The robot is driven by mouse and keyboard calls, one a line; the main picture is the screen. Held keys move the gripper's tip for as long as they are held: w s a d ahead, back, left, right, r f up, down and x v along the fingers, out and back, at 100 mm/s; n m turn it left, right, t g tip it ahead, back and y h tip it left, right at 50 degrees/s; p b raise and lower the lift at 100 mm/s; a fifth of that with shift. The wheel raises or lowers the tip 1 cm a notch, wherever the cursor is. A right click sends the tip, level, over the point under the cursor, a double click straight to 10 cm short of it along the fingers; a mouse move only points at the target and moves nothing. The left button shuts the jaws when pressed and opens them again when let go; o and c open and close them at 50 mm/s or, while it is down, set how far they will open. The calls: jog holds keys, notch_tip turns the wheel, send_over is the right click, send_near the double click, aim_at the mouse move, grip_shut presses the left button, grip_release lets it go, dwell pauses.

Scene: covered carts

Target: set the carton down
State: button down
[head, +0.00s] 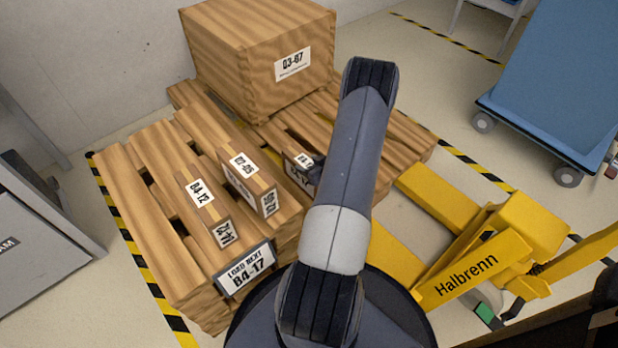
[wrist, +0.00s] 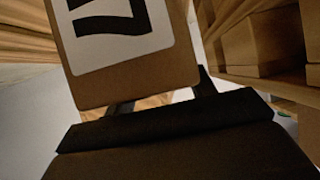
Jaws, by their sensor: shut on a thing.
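A brown carton with a white label (head: 291,174) is partly hidden behind my arm in the head view. Its label is only partly readable. In the wrist view the carton (wrist: 180,78) fills the upper middle, with large dark print on its label. My gripper (wrist: 160,104) is shut on this carton; in the head view only a dark piece of the gripper (head: 316,170) shows beside it. The carton is at the pallet (head: 150,215), right of the other two cartons. Whether its underside touches the slats is hidden. A sign (head: 245,270) on the pallet reads "LOAD NEXT B4-17".
Carton B4-12 (head: 205,212) and another labelled carton (head: 248,183) stand on the pallet. A large crate marked Q3-87 (head: 262,65) stands at the back. A yellow pallet truck (head: 470,265) is at right, a blue covered cart (head: 560,85) beyond it. A grey cabinet (head: 40,245) is at left.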

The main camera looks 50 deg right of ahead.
jog(key=shift+f+b, duration=0.7)
jog(key=shift+f, duration=0.55)
jog(key=shift+f+b, duration=2.2)
jog(key=shift+f, duration=1)
jog(key=shift+f+b, duration=0.55)
jog(key=shift+f, duration=0.05)
jog(key=c, duration=0.9)
grip_release()
jog(key=o, duration=0.4)
jog(key=shift+s, duration=0.1)
